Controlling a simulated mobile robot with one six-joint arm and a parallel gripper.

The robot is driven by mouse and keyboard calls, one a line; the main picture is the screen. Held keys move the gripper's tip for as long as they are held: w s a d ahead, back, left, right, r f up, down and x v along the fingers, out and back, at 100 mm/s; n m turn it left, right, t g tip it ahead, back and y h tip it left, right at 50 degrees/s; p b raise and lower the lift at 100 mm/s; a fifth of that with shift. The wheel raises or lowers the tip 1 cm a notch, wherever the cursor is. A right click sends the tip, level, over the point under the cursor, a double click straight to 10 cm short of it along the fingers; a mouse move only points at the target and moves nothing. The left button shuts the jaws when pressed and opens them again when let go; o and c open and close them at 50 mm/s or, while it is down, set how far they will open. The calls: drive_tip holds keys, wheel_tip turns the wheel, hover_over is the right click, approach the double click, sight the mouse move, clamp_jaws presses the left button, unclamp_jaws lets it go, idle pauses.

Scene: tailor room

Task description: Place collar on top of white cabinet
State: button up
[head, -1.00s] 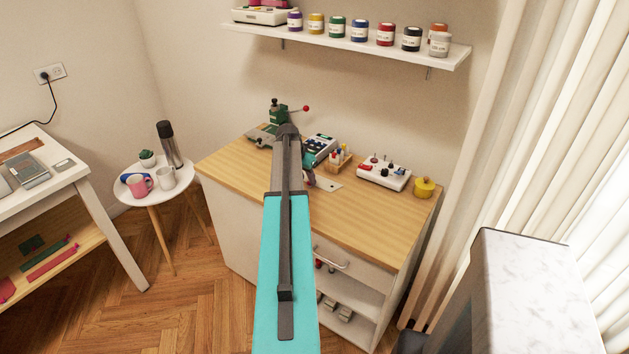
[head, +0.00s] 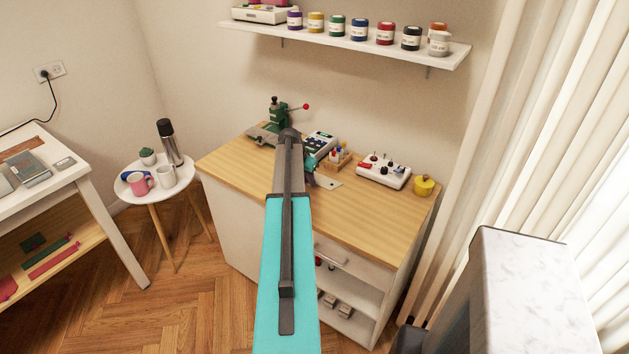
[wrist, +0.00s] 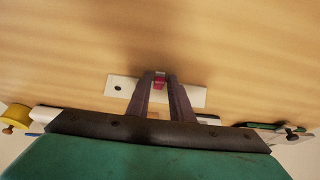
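The white cabinet (head: 232,228) has a pale wooden top and stands in the middle of the head view. My gripper (wrist: 160,76) points down over this top, with its two dark fingers a small gap apart. A small pinkish-red piece (wrist: 159,85) shows between the fingertips; I cannot tell whether they grip it. A flat white strip with a dark hole (wrist: 118,88) lies behind the fingers, and its end also shows in the head view (head: 329,182). I cannot make out for certain which piece is the collar. My arm hides most of the gripper in the head view.
On the cabinet top stand a green machine (head: 272,126), a keypad device (head: 320,144), a small pen holder (head: 338,159), a white control box (head: 383,171) and a yellow pot (head: 424,187). A shelf (head: 340,40) hangs above.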

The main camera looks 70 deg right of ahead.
clamp_jaws()
drive_tip(key=shift+r, duration=0.1)
drive_tip(key=shift+r+b, duration=0.9)
drive_tip(key=shift+r, duration=0.6)
drive_tip(key=a+b, duration=0.1)
drive_tip(key=a, duration=0.4)
drive_tip(key=a+r+b, duration=0.1)
drive_tip(key=a, duration=0.4)
drive_tip(key=s+a+b, duration=0.1)
drive_tip(key=a+b, duration=0.1)
drive_tip(key=a, duration=0.4)
drive_tip(key=shift+r, duration=0.4)
